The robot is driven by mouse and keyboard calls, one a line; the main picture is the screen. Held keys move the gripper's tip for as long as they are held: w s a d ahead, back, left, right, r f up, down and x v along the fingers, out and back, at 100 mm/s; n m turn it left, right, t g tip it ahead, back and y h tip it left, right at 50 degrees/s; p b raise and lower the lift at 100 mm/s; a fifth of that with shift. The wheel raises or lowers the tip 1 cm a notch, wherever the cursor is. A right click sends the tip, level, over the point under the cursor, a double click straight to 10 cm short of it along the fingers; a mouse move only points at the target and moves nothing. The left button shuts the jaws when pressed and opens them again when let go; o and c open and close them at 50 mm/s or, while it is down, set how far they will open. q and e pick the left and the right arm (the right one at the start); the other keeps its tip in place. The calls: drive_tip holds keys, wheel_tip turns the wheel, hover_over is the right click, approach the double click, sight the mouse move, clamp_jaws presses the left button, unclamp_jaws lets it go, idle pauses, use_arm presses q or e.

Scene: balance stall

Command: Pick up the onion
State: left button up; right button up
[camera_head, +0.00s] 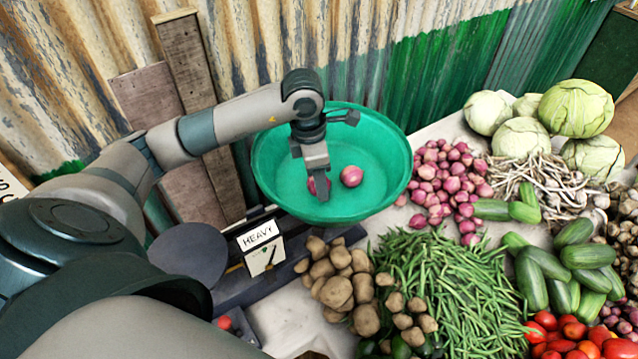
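A red onion (351,176) lies in the green bowl (272,150) of the balance. A second red onion (311,186) is in the same bowl, to its left, and is partly hidden by my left gripper. My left gripper (319,190) points down into the bowl, with its near finger in front of this second onion. Whether the fingers touch or grip it cannot be told, as the far finger is hidden. Many more red onions (452,185) lie in a pile on the table right of the bowl. My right gripper is not in view.
Potatoes (336,291), green beans (440,285), cucumbers (545,262), tomatoes (565,350) and cabbages (577,107) crowd the table. A corrugated wall (440,65) stands close behind the bowl.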

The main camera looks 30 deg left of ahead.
use_arm(q)
wheel_tip(320, 180, up, 8)
drive_tip(key=b, duration=0.3)
drive_tip(key=shift+w+f, duration=0.1)
drive_tip(key=shift+r, duration=0.55)
